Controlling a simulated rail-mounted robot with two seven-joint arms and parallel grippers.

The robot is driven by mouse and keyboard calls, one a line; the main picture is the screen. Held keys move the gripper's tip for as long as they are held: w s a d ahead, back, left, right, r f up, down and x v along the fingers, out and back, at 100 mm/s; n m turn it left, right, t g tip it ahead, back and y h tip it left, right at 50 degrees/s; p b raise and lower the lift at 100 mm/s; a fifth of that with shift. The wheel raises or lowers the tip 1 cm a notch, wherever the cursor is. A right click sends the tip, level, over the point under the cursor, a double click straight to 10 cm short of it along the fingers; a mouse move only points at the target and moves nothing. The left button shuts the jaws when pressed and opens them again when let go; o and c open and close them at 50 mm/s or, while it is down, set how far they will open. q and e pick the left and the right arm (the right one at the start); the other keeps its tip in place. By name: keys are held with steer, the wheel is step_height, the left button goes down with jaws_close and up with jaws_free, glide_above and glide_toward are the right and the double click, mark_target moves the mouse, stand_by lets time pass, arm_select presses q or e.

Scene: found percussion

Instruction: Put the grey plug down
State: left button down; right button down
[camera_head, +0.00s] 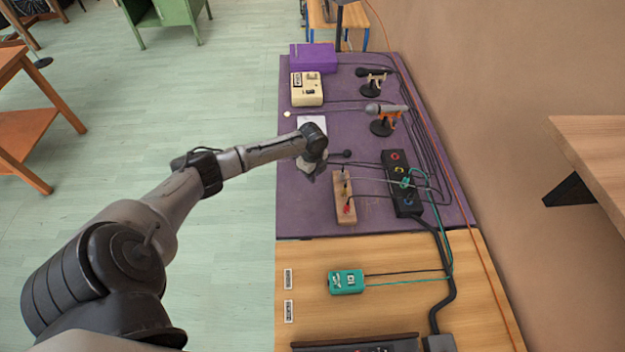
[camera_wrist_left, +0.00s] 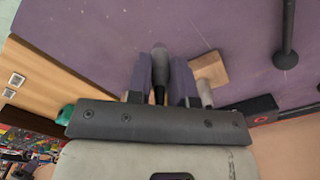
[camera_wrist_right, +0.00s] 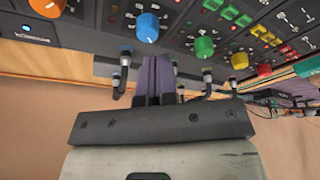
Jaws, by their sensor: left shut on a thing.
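My left gripper (camera_head: 313,174) is above the purple cloth (camera_head: 300,215), left of the wooden block (camera_head: 340,202). In the left wrist view my left gripper (camera_wrist_left: 163,85) is shut on the grey plug (camera_wrist_left: 160,62), a dark, slim cylinder standing out between the fingers. The wooden block (camera_wrist_left: 212,68) shows beside the fingers there. The head view hides the plug behind the gripper, so I cannot tell whether it touches the cloth. My right gripper (camera_wrist_right: 153,75) appears shut and empty beside a panel with coloured knobs and black plugs; it is outside the head view.
A black box (camera_head: 400,180) with coloured sockets and cables lies right of the block. Microphones on stands (camera_head: 383,112), a cream box (camera_head: 307,88) and a purple box (camera_head: 313,57) stand farther back. A teal box (camera_head: 346,281) lies in front. The cloth's left side is mostly clear.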

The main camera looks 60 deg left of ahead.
arm_select(q)
steer(key=shift+f, duration=1.85)
arm_select(e)
steer(key=shift+f, duration=0.25)
arm_select(q)
steer(key=shift+f+b, duration=0.15)
steer(key=shift+b, duration=0.15)
arm_select(e)
steer(key=shift+d+f, duration=0.1)
arm_select(q)
steer(key=c, duration=1)
jaws_free()
